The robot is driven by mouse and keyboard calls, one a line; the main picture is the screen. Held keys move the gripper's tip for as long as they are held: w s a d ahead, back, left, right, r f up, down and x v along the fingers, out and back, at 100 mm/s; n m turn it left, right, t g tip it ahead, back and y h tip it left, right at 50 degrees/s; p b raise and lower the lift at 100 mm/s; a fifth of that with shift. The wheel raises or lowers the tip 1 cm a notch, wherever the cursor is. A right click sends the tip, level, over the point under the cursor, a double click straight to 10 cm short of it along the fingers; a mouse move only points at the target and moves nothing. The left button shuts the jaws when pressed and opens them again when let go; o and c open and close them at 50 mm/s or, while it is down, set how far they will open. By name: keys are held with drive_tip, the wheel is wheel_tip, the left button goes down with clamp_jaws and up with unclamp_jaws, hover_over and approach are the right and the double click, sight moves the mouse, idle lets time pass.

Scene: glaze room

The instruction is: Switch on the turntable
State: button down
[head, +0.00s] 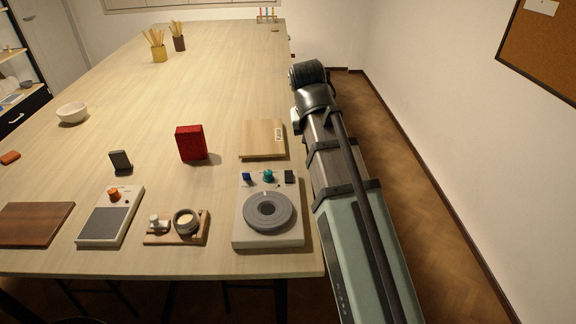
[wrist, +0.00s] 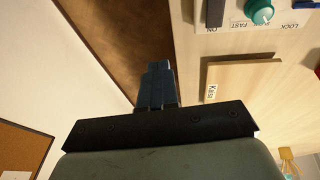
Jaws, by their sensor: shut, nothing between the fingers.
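The turntable (head: 240,222) is a pale box near the table's front right corner, with a round grey wheel (head: 268,211) on top. Along its back edge are a blue part (head: 247,177), a teal knob (head: 269,176) and a black switch (head: 289,176). In the wrist view the black switch (wrist: 215,13) has "ON" printed at one end. The teal knob (wrist: 259,11) is beside it, near "FAST", and "LOCK" is printed farther right. My gripper (wrist: 158,72) is shut and empty, beyond the table's edge over the floor, apart from the switch. In the head view its fingers are hidden.
A light wooden board (head: 262,139) with a label lies behind the turntable. A red box (head: 191,143), a small wooden tray (head: 152,239) with a white-filled bowl, and a grey scale-like device (head: 103,224) stand to the left. The floor (head: 425,190) right of the table is clear.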

drive_tip(key=y, duration=0.2)
approach(288, 171)
drive_tip(key=shift+t, duration=0.4)
drive_tip(key=shift+s+x, duration=0.2)
drive_tip(key=shift+x, duration=1.4)
drive_tip(key=shift+s+x, duration=0.25)
drive_tip(key=shift+x, duration=1.4)
drive_tip(key=shift+a+f, duration=0.1)
drive_tip(key=shift+f, duration=0.05)
drive_tip(key=shift+w, duration=0.1)
